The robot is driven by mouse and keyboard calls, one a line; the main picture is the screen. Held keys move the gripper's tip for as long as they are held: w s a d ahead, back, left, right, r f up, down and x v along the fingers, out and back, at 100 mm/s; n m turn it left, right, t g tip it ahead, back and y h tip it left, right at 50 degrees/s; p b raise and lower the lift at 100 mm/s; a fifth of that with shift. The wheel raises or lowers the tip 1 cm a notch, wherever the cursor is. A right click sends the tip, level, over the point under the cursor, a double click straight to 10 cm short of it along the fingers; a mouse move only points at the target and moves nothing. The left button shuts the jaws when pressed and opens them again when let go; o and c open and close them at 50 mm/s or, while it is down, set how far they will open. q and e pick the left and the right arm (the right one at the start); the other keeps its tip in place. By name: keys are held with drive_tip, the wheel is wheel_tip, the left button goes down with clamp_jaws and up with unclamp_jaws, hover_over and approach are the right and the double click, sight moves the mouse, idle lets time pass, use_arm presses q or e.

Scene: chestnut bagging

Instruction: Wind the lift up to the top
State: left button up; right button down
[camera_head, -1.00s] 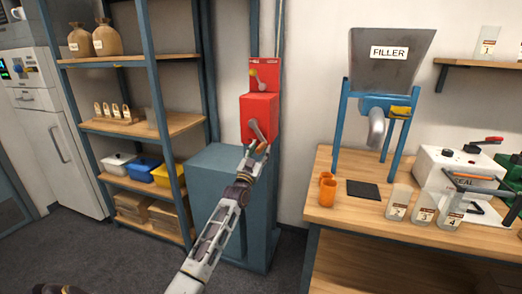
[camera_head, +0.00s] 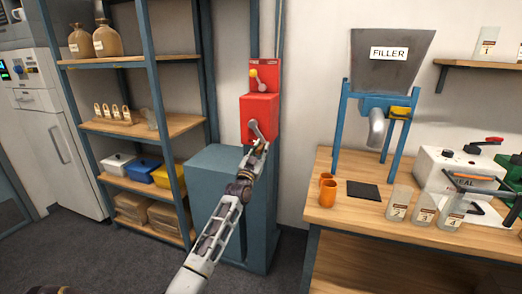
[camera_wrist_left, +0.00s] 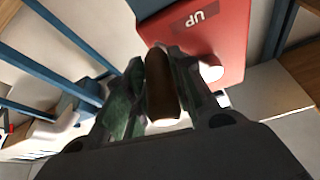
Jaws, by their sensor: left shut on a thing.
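The red winch box (camera_head: 259,112) is fixed to the blue post in the head view, with a grey crank on its front. My left gripper (camera_head: 260,146) is at the end of this crank (camera_head: 256,129), below the middle of the box. In the left wrist view, my left gripper (camera_wrist_left: 160,90) is shut around a brown crank handle (camera_wrist_left: 160,82). The box (camera_wrist_left: 215,40) shows behind it there, with a label reading UP. A red panel with a yellow-knobbed lever (camera_head: 254,73) sits above the box. My right gripper is not in view.
A blue-grey cabinet (camera_head: 232,200) stands below the box. Shelving (camera_head: 150,60) with sacks and bins is to the left. A wooden workbench (camera_head: 335,215) with a filler (camera_head: 390,60), orange cups (camera_head: 327,192) and labelled containers is to the right.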

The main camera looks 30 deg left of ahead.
use_arm(q)
drive_tip(key=shift+a+f+m, duration=0.25)
drive_tip(key=shift+a+m, duration=0.05)
drive_tip(key=shift+m, duration=0.2)
clamp_jaws()
idle(0.3)
